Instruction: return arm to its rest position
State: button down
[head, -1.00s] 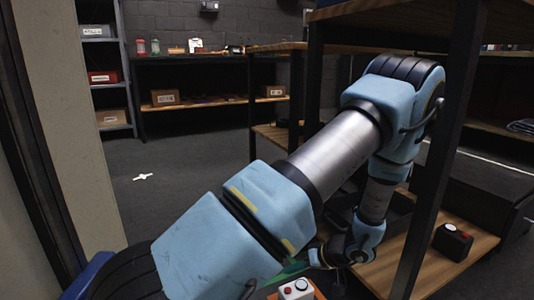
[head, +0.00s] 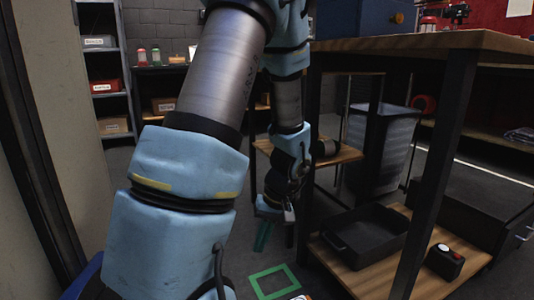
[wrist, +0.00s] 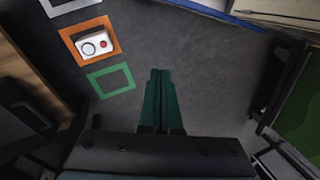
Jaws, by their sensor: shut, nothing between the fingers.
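My blue and silver arm rises through the left and middle of the head view, with its wrist hanging down beside the wooden table. My gripper (wrist: 160,75) has green fingers pressed together with nothing between them in the wrist view. It points down over bare dark floor. In the head view the gripper (head: 264,240) hangs above the floor, left of the lower shelf.
The table's black leg (head: 432,180) stands close by. A grey bin (head: 385,150) is behind. Open floor lies left of the table.

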jog(key=s+a+r+m+t+h+p, duration=0.1)
jog(key=s+a+r+h+p, duration=0.15)
jog(key=r, duration=0.55)
jog(key=s+a+r+m+t+h+p, duration=0.1)
jog(key=a+r+p, duration=0.2)
jog(key=r, duration=0.5)
notch_tip(320, 180, up, 37)
jog(key=p, duration=3.7)
jog(key=shift+w+d+m, duration=0.2)
jog(key=shift+w+m, duration=0.05)
jog(key=shift+m, duration=0.05)
